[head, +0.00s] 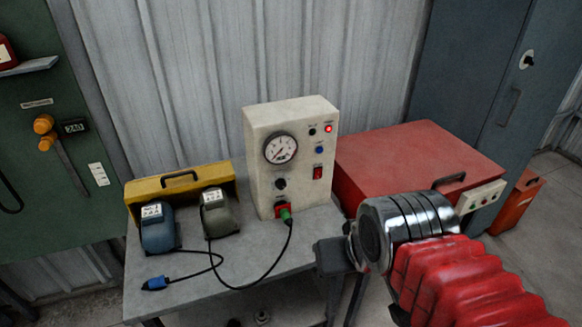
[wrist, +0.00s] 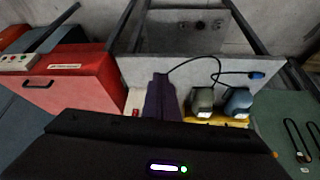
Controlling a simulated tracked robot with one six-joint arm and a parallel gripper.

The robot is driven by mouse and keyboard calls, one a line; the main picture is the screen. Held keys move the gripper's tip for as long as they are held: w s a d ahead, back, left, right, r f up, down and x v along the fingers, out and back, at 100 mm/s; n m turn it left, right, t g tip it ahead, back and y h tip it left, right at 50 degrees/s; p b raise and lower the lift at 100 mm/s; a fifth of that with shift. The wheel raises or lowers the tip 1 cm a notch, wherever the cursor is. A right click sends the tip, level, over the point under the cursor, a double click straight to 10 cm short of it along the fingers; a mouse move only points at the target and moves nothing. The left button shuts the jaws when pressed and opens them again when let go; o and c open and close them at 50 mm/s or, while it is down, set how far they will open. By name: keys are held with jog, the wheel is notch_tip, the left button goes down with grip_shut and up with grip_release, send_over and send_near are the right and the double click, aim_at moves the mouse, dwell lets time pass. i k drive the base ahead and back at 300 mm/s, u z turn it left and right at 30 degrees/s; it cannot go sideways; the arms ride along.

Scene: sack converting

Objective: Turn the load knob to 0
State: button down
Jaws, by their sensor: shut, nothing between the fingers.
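A cream control box (head: 292,150) stands on the grey table. Its front has a round dial gauge (head: 280,148) and, below it, a dark round knob (head: 280,184). The small labels are too small to read, so I cannot tell the knob's setting. My gripper (head: 335,262) is at the table's right front edge, in front and to the right of the box, apart from the knob. In the wrist view my gripper (wrist: 161,84) shows its dark fingers together and empty. The box (wrist: 138,100) is partly hidden behind them there, and the knob is not visible.
A lit red lamp (head: 328,128), blue button (head: 319,150), red switch (head: 318,172) and green plug (head: 285,214) with black cable share the box front. Two foot pedals (head: 158,228) and a yellow case (head: 178,183) stand left. A red chest (head: 415,155) is at right.

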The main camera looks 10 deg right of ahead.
aim_at(281, 184)
jog(key=k, duration=1)
jog(key=u, duration=1.35)
jog(key=i, duration=0.75)
jog(key=u, duration=0.05)
